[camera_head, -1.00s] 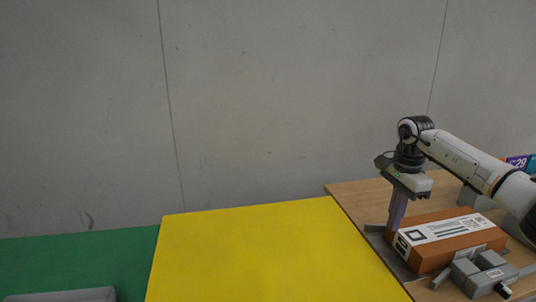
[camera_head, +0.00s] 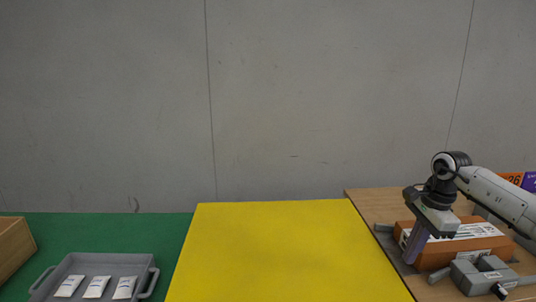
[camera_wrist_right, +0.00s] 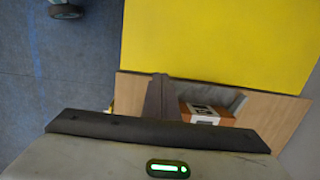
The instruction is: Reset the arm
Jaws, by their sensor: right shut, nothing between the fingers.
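My right arm comes in from the right in the head view, over the wooden table. My right gripper (camera_head: 411,257) points down and slightly left, its fingers shut and empty, overlapping the left end of an orange-brown box (camera_head: 475,245) with a white label on top. Whether it touches the box I cannot tell. In the right wrist view the dark fingers (camera_wrist_right: 158,95) stand together, with the box (camera_wrist_right: 203,113) just right of them. My left gripper is in no view.
A grey scanner-like fixture (camera_head: 484,274) stands before the box. A yellow mat (camera_head: 280,255) lies bare in the middle. On the green surface (camera_head: 120,235) at left are a grey tray (camera_head: 107,261) with white packets (camera_head: 97,287) and part of a wooden box (camera_head: 12,245).

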